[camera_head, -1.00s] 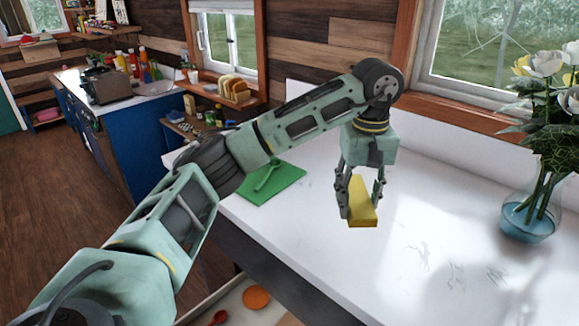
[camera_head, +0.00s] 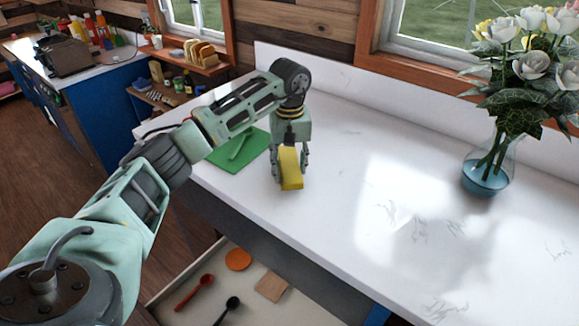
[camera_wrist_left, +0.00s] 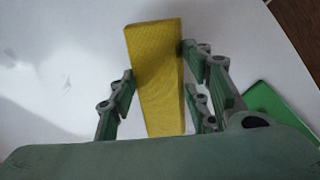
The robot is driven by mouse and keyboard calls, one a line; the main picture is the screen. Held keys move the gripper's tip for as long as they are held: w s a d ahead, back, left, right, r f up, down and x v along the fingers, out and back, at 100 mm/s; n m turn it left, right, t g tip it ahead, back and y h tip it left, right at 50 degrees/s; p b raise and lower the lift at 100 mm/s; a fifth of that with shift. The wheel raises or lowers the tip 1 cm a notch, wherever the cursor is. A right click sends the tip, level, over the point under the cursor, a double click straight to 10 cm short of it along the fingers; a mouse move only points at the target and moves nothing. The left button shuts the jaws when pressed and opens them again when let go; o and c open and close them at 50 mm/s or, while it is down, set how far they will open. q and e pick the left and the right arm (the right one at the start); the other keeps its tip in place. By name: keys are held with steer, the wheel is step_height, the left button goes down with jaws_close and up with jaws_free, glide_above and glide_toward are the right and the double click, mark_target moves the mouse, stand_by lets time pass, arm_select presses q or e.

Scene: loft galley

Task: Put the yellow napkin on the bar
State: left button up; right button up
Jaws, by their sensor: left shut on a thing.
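The yellow napkin (camera_head: 291,169) is a folded block. My left gripper (camera_head: 290,172) is shut on it, with a finger on each side. The napkin also shows between the fingers in the left wrist view (camera_wrist_left: 155,75). It is over the white bar (camera_head: 350,190), close to the top; I cannot tell whether it touches. My right gripper is not in view.
A green mat or cloth (camera_head: 238,152) with a green item on it lies left of the gripper. A glass vase of flowers (camera_head: 487,172) stands on the right. An open drawer (camera_head: 215,280) below holds spoons, an orange disc and a tan square. The bar's middle is clear.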

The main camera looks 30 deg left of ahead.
arm_select(q)
steer(key=shift+f+p, duration=0.3)
steer(key=shift+f, duration=0.65)
steer(key=shift+w+f, duration=0.1)
steer(key=shift+f, duration=0.15)
steer(key=o, duration=1)
steer(key=shift+o, duration=0.4)
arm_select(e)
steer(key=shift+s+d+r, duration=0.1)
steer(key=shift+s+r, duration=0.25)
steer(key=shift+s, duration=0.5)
